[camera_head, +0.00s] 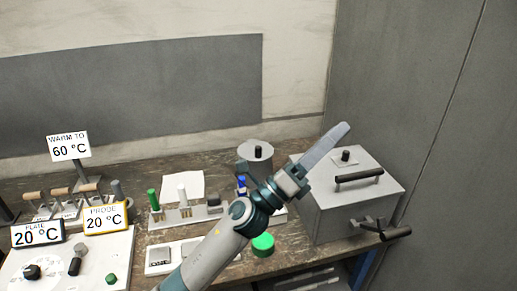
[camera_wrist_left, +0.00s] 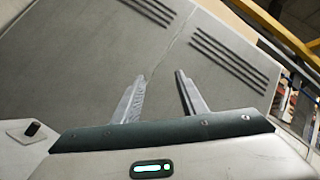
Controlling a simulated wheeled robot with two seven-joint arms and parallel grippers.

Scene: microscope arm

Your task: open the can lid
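A grey round can (camera_head: 254,168) stands at the back of the bench. Its lid carries a black knob (camera_head: 258,152) and appears seated on the can. My left arm reaches up across the bench. My left gripper (camera_head: 335,135) is to the right of the can, in front of and above the grey box in the head view, and apart from the can. In the left wrist view its two fingers (camera_wrist_left: 160,95) are spread with nothing between them. The lower part of the can is partly hidden by my arm. My right gripper is not in view.
A grey box (camera_head: 340,220) with a black lid handle (camera_head: 359,175) and a front handle (camera_head: 396,234) stands right of the can. A rack (camera_head: 185,217), a green round piece (camera_head: 263,243) and a control panel (camera_head: 60,275) are nearer. A grey wall (camera_head: 430,90) closes off the right.

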